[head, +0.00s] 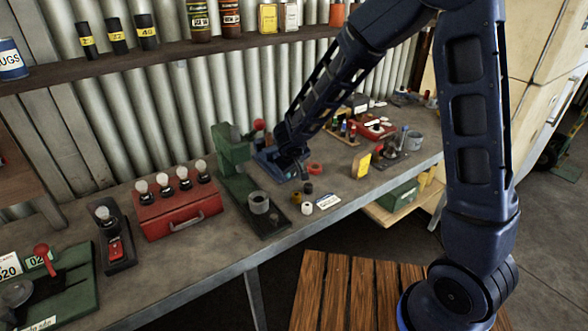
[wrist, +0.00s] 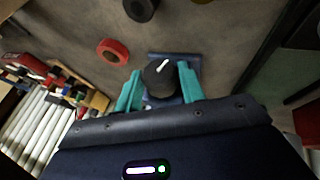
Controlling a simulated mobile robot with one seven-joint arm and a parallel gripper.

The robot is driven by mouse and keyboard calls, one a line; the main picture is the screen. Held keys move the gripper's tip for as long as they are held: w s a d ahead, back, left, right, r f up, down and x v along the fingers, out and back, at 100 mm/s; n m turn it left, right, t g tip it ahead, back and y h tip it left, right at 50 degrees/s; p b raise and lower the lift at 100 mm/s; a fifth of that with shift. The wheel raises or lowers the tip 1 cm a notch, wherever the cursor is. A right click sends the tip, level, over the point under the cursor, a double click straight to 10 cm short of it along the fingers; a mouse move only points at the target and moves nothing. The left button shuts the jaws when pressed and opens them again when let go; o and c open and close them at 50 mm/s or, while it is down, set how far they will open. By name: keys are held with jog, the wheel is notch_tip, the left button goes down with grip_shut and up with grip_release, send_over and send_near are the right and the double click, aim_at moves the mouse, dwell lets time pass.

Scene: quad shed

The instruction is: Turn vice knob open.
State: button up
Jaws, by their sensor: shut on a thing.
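In the wrist view a round black knob (wrist: 158,78) with a white pointer line sits on a blue block, taken as the vice (wrist: 188,62). The line slants toward the upper right of that picture. My gripper (wrist: 160,84) has its two teal fingers on either side of the knob, shut on it. In the head view the blue vice (head: 268,159) stands on the workbench beside the green press, with my gripper (head: 291,167) down at it. My arm and gripper hide the knob there and cover part of the vice.
The green press (head: 236,165) with a red ball handle stands just left on the workbench (head: 220,258). A red tape roll (head: 314,168) and small black, brass and white rings lie close by. A shelf (head: 170,57) runs above.

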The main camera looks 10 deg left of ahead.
jog(key=t+h, duration=0.1)
jog(key=t, duration=0.1)
jog(key=n+t+h, duration=0.1)
jog(key=shift+s+a+f+h, duration=0.2)
jog(key=shift+s+f+h, duration=0.05)
jog(key=shift+h, duration=0.05)
jog(key=n+t+h, duration=0.1)
jog(key=t+h, duration=0.1)
jog(key=t, duration=0.1)
jog(key=shift+f, duration=0.15)
jog(key=shift+h, duration=0.3)
dwell(0.4)
jog(key=o, duration=1)
jog(key=shift+c, duration=0.2)
jog(key=v, duration=1.1)
jog(key=shift+f, duration=0.2)
